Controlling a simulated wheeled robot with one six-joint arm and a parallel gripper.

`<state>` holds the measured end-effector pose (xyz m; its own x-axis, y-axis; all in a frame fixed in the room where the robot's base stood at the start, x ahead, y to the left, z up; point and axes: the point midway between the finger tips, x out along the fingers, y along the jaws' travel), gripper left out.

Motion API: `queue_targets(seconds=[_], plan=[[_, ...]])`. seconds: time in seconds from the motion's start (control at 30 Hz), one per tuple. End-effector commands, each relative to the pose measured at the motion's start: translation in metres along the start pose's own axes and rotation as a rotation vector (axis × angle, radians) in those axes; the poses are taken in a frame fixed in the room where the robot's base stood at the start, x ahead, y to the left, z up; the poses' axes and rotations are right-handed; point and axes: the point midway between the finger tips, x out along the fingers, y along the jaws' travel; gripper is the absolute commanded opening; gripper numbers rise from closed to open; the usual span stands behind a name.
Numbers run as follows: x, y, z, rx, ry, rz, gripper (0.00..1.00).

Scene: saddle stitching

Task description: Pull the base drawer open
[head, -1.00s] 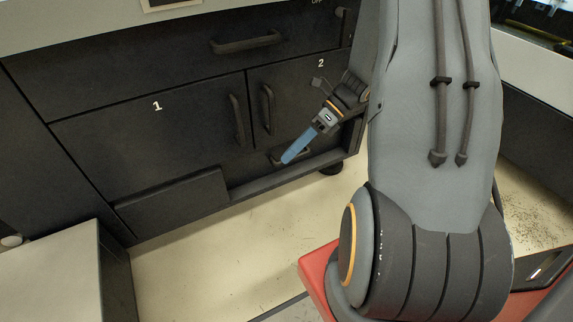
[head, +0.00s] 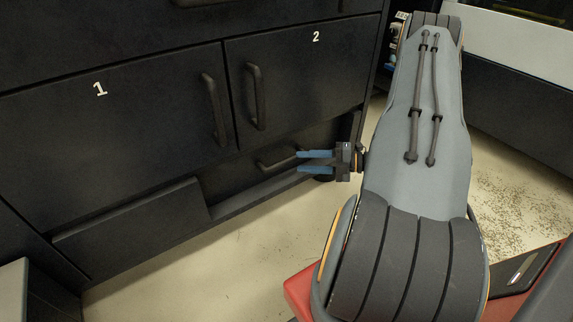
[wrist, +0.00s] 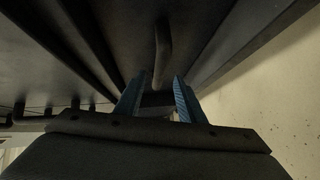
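The base drawer (head: 235,180) is the low dark panel under doors 1 and 2, set back in the cabinet's bottom. Its dark bar handle (head: 278,160) shows just left of my gripper (head: 300,162) in the head view. My gripper is open, with two blue fingers apart and pointing left toward the handle. In the wrist view the handle (wrist: 162,55) runs ahead of my gripper (wrist: 158,95), in line with the gap between the fingers. The handle's near end is close to the fingertips. Nothing is held. I cannot tell whether the fingers touch it.
Door 1 (head: 110,130) and door 2 (head: 300,70) above are shut, with upright handles (head: 212,110) and (head: 255,97). A dark ledge (head: 265,190) runs below the drawer. The beige floor (head: 225,265) in front is clear.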

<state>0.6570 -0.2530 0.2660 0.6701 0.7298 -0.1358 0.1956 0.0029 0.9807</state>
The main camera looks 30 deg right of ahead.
Motion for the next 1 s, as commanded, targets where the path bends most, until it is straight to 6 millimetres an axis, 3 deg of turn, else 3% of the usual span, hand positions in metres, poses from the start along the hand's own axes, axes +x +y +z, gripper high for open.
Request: queue_targets(seconds=[0.1,0.33,0.77,1.0], plan=[[0.022,-0.001,-0.001,-0.002,0.007,-0.002,0.36],[0.053,-0.001,-0.001,-0.002,0.006,-0.002,0.36],[0.063,0.0,0.0,-0.003,0.0,-0.002,0.36],[0.063,0.0,0.0,-0.003,0.001,-0.002,0.0]])
